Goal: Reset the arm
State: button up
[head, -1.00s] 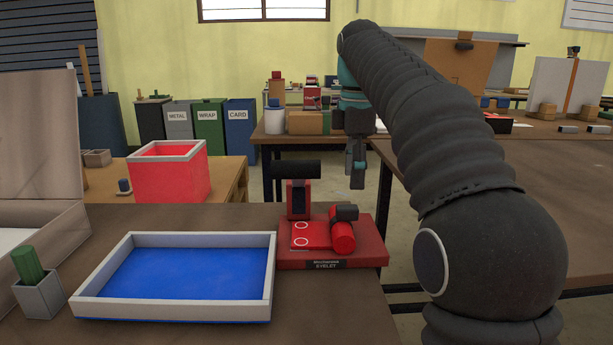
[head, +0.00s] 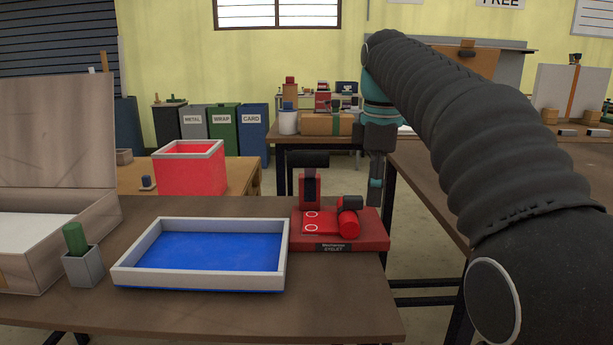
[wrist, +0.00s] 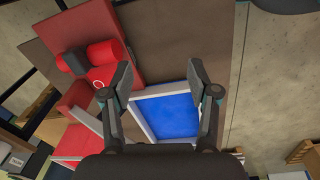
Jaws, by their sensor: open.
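My gripper (head: 376,172) hangs from my raised arm, to the right of the red eyelet press and over the gap beside the brown table. In the wrist view my gripper (wrist: 160,90) shows two dark fingers spread wide apart with nothing between them. Beyond the fingers the wrist view shows the blue-floored tray (wrist: 168,116) and the red eyelet press (wrist: 100,50), both apart from the fingers. My arm reaches in from the right side of the head view.
On the brown table (head: 200,315) stand the white-rimmed blue tray (head: 140,268), the red eyelet press (head: 372,240), a grey cup (head: 84,268) with a green cylinder, and an open box (head: 55,255). A red bin (head: 190,178) stands behind. Another table (head: 440,185) lies to the right.

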jog(key=s+d+f+m+t, duration=0.1)
jog(key=s+f+m+t, duration=0.1)
jog(key=s+f+m, duration=0.5)
jog(key=s+d+f+m+t, duration=0.2)
jog(key=s+f+m, duration=0.6)
jog(key=s+f, duration=0.6)
jog(key=s+t, duration=0.1)
jog(key=s, duration=0.2)
jog(key=shift+d, duration=0.25)
